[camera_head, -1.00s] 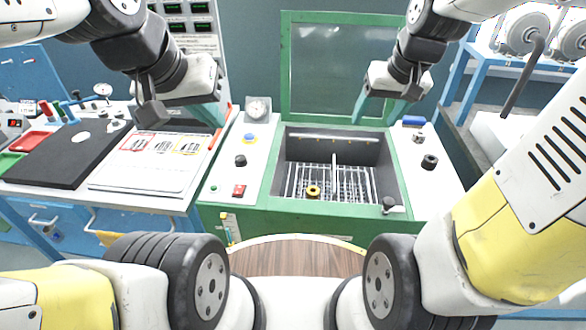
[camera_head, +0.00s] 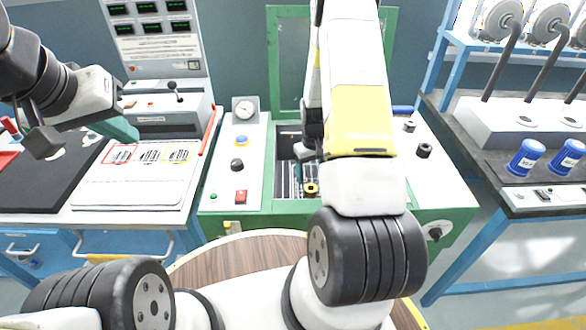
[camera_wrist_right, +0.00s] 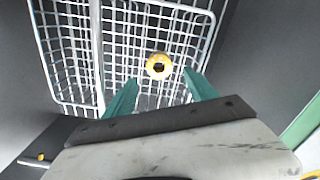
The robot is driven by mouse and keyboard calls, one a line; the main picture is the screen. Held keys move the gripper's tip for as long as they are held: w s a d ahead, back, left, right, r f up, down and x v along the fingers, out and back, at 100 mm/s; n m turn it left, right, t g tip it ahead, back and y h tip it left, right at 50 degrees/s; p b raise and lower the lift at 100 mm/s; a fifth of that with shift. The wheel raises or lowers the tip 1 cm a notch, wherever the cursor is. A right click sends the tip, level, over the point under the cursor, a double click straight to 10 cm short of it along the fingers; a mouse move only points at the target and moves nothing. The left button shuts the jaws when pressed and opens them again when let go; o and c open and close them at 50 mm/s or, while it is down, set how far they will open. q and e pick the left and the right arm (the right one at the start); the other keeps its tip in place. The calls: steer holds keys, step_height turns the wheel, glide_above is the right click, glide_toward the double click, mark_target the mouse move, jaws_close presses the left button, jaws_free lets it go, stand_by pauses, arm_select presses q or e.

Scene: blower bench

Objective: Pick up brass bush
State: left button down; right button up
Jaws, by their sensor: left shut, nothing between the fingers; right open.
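The brass bush (camera_head: 311,188) is a small yellow ring with a dark hole, lying in a white wire basket inside the green blower cabinet. It also shows in the right wrist view (camera_wrist_right: 159,66), ahead of and between the fingertips. My right gripper (camera_wrist_right: 160,85) has its teal fingers open and empty above the basket, apart from the bush. In the head view my right arm hides much of the cabinet. My left gripper (camera_head: 40,140) is shut and empty at the far left, above the black mat.
The wire basket (camera_wrist_right: 120,50) has a raised divider left of the bush and dark cabinet walls around it. The green cabinet (camera_head: 260,222) has knobs and buttons on its top panels.

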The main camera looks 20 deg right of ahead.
mark_target(310, 187)
step_height(310, 187, down, 7)
steer(key=shift+f, duration=0.1)
jaws_close()
stand_by(0.5)
